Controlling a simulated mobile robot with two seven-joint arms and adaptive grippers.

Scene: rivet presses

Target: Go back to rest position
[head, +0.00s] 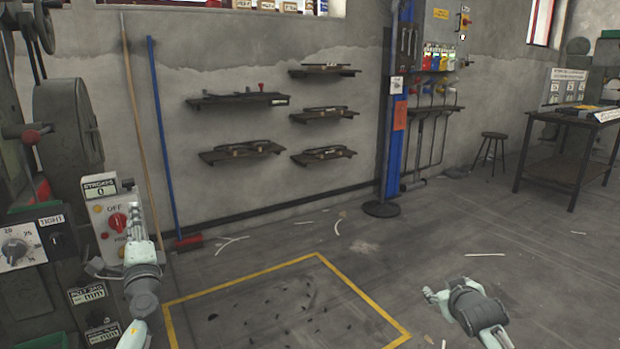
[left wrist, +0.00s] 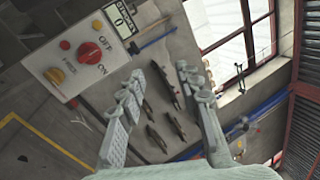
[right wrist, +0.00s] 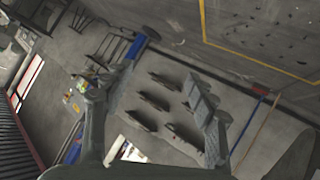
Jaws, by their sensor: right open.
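My left gripper (head: 133,215) is raised in front of the press's control box (head: 103,210) in the head view. In the left wrist view its two fingers (left wrist: 160,95) stand apart with nothing between them. The control box's red knob (left wrist: 88,53) is visible left of the fingers, clear of them in the picture. My right gripper (head: 434,297) is low at the right of the head view, over bare floor. In the right wrist view its fingers (right wrist: 150,105) are spread and empty.
The press (head: 68,130) stands close on the left, with a dial panel (head: 20,250) beside the control box. A yellow floor outline (head: 245,275) lies ahead. Wall shelves (head: 240,150) and a blue post (head: 395,130) are behind. A table (head: 565,135) and stool (head: 493,145) stand far right.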

